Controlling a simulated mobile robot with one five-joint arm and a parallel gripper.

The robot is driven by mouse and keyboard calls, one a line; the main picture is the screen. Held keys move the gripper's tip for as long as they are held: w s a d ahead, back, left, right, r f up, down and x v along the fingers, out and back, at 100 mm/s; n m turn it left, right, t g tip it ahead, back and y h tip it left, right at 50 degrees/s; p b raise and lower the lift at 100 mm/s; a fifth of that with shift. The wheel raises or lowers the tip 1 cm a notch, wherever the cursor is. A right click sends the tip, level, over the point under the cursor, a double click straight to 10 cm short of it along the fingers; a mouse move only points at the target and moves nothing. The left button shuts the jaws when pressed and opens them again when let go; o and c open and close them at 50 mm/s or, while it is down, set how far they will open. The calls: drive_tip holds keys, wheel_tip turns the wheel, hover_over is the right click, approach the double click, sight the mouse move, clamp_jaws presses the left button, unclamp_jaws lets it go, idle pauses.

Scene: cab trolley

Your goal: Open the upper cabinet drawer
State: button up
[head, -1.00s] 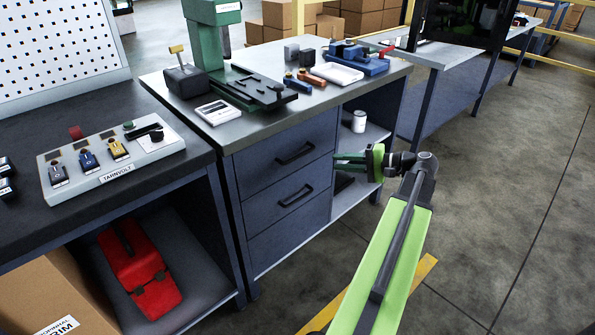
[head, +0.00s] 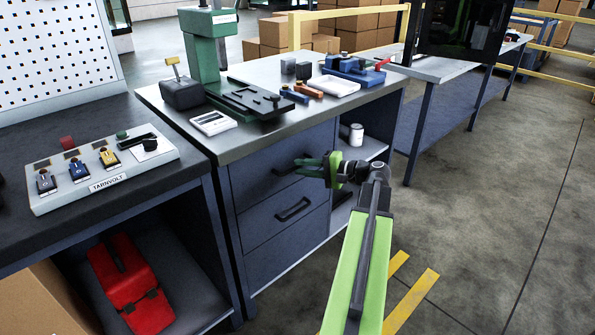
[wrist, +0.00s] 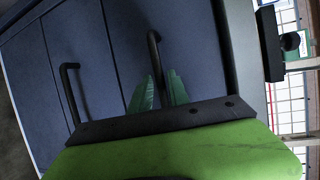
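The upper cabinet drawer (head: 255,172) is the top of several blue-grey drawers under the grey bench top, and its front looks flush and closed. Its dark bar handle (head: 284,170) is partly hidden behind my gripper. My gripper (head: 308,167) has its green fingers apart at the right part of this handle. In the wrist view, the handle (wrist: 153,50) runs down between the two fingertips of my gripper (wrist: 160,82). I cannot tell whether either finger touches it. The lower drawer handle (wrist: 68,90) shows to the left there.
A green press (head: 208,60) and small tools stand on the bench top (head: 240,137) above. An open shelf with a white can (head: 356,135) is right of the drawers. A control box (head: 100,175) sits on the left bench. The floor at right is clear.

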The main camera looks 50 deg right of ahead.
drive_tip(key=shift+x, duration=1.05)
clamp_jaws()
idle(0.5)
drive_tip(key=shift+a, duration=0.3)
drive_tip(key=shift+d, duration=0.2)
drive_tip(key=shift+s, duration=0.2)
